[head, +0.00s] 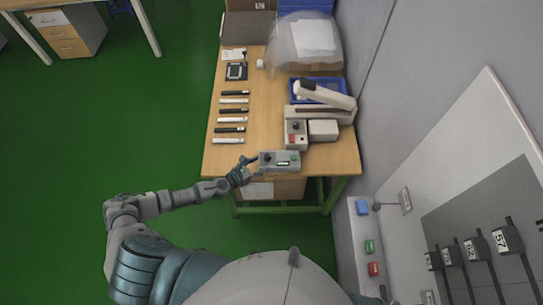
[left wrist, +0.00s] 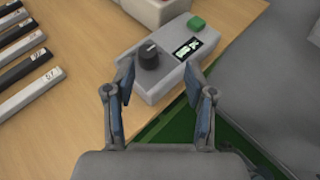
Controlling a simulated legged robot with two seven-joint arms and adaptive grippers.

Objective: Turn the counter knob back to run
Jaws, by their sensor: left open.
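The counter (head: 281,168) is a small grey box at the near edge of the wooden table. In the left wrist view the counter (left wrist: 161,84) shows a black round knob (left wrist: 149,55), a lit display (left wrist: 187,48) and a green button (left wrist: 197,24). The knob has a light pointer mark on top. My left gripper (head: 247,168) is at the counter's left end. In the left wrist view its two fingers (left wrist: 160,72) are apart, with the left fingertip close to the knob; I cannot tell whether it touches. My right gripper is not in view.
Several black and white bars (head: 232,111) lie in a column on the table (head: 265,100). A beige machine (head: 297,134) stands just behind the counter, with a blue tray (head: 312,88) beyond. A grey wall is on the right. Green floor is free on the left.

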